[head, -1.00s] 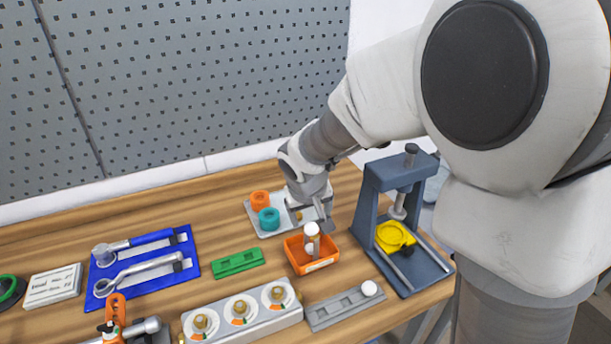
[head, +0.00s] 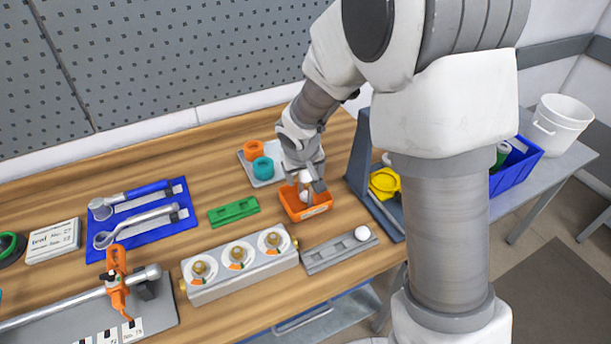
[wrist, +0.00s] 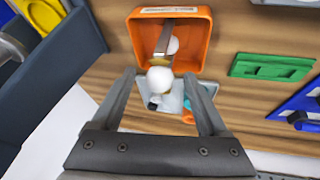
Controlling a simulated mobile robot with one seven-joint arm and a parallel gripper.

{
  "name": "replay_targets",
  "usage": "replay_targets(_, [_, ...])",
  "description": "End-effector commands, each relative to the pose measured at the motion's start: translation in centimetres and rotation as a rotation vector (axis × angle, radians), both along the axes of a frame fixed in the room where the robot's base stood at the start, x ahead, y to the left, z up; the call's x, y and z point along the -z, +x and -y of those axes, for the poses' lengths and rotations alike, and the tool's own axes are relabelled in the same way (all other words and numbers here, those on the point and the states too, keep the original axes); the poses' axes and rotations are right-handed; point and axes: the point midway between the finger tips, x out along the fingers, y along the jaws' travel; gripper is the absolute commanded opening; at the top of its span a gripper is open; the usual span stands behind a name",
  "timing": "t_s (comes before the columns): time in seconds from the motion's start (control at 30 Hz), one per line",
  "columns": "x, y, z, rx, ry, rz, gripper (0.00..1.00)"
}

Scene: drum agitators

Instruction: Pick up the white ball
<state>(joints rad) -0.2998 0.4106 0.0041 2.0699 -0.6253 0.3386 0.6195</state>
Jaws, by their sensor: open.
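An orange tray (head: 318,211) stands on the bench, below my gripper (head: 305,183). A white ball (wrist: 160,80) sits at the end of a narrow grey upright piece in the tray. A second white ball (wrist: 173,45) lies lower, inside the orange tray, partly hidden by that piece. My gripper in the wrist view (wrist: 159,74) is open, with the nearer ball appearing between its fingertips; I see no contact. In the head view the fingers partly hide the upper ball (head: 304,176). Another white ball (head: 362,233) rests on a grey slotted rack (head: 325,255).
A dark press frame (head: 360,160) with a yellow part (head: 384,183) stands close right of the tray. A grey plate with orange and teal rings (head: 262,168) lies behind. A green block (head: 233,211) and a three-dial unit (head: 240,268) are left and in front.

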Motion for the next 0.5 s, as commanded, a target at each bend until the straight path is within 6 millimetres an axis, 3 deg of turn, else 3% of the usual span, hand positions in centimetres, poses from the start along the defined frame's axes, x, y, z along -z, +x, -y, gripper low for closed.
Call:
replay_targets(0.07, [-0.02,-0.01,0.0,0.0,0.0,0.0,0.68])
replay_targets(0.43, [-0.03,-0.03,0.0,0.0,0.0,0.0,0.01])
replay_targets(0.5, [-0.03,-0.02,0.01,0.001,0.0,0.0,0.0])
